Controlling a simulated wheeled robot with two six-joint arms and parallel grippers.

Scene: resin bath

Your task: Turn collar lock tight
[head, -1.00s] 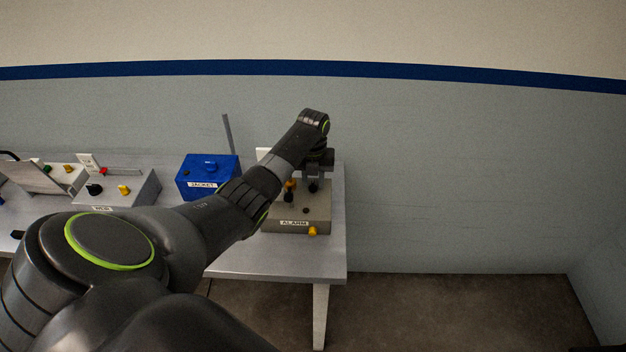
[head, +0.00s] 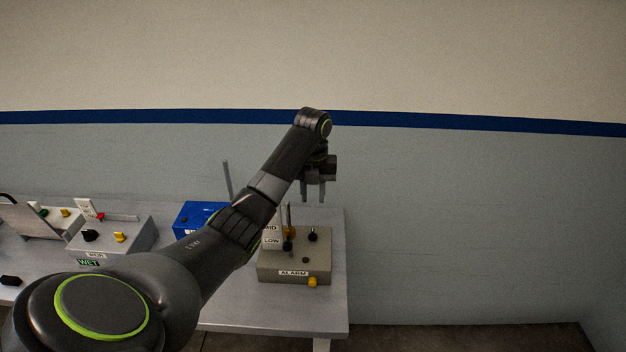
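No part is labelled as a collar lock, so I cannot tell which one it is. The grey ALARM box (head: 295,265) stands at the right end of the table. On its top are a black knob (head: 312,235), an orange-and-black fitting (head: 288,238) and a thin upright rod. A yellow knob (head: 313,282) is on its front edge. My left gripper (head: 313,198) points down above the box, apart from the knobs. Its two fingers are spread with nothing visible between them. My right gripper is out of view.
A white MID/LOW plate (head: 271,238) stands at the box's left, partly hidden by my arm. A blue box (head: 196,215) and a grey box with knobs (head: 112,236) stand further left. A small black item (head: 10,281) lies at far left. Right of the table is clear.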

